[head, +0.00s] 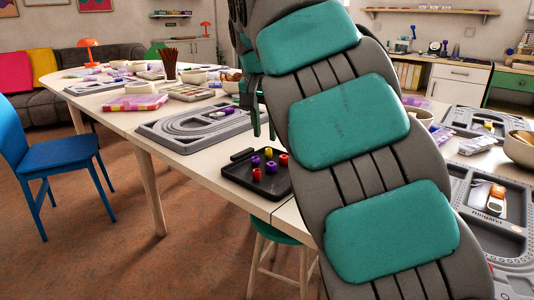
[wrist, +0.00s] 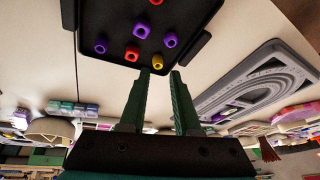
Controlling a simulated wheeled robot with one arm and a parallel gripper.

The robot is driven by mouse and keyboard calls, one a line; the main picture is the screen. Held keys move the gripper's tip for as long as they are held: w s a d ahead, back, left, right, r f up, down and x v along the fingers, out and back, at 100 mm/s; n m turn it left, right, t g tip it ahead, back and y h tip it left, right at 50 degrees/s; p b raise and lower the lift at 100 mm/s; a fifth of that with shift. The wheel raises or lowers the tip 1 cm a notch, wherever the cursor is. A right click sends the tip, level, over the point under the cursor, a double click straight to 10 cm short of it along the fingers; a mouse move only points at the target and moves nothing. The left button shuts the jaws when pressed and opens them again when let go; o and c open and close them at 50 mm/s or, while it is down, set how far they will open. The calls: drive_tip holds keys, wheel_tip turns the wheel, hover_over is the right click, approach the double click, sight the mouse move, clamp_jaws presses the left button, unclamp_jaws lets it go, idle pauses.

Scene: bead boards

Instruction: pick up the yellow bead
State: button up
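The yellow bead (head: 268,153) stands on a black tray (head: 240,186) on the table, at the tray's far side. My gripper (head: 264,137) is above the tray's far side. In the wrist view my gripper (wrist: 160,72) is open, with nothing between its green fingers. The fingers appear apart from the bead.
A red bead (wrist: 132,53) is close beside the yellow one, with purple beads (wrist: 171,40) nearby. A grey bead board (wrist: 260,80) lies beside the tray. A blue chair (head: 55,150) stands left of the table. My arm hides part of the table.

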sight(268, 155)
drive_tip(key=x, duration=0.6)
drive_tip(key=shift+w+d+f+b, duration=0.2)
drive_tip(key=shift+w+d+b, duration=0.1)
drive_tip(key=shift+w+b, duration=0.05)
clamp_jaws()
